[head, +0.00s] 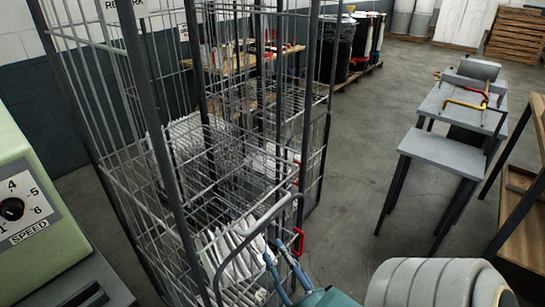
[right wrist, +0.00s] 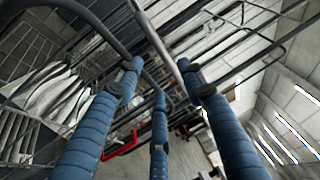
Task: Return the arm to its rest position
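My right gripper (head: 274,255) is at the bottom middle of the head view, beside the near side of a wire cage trolley (head: 131,191). Its blue fingers also show in the right wrist view (right wrist: 158,76). They are spread apart, with nothing seen held between them. A curved grey handle (head: 240,239) of the trolley passes close by the fingers; I cannot tell whether they touch it. White pleated filters (head: 238,252) stand in the lower part of the trolley, left of the fingers. My left gripper is not in view.
A green machine with a speed dial (head: 12,209) stands at the left. A red latch (head: 297,242) is close to my right fingers. Grey tables (head: 445,152) stand at the right, with a wooden shelf at the right edge. The floor (head: 352,190) between trolley and tables is clear.

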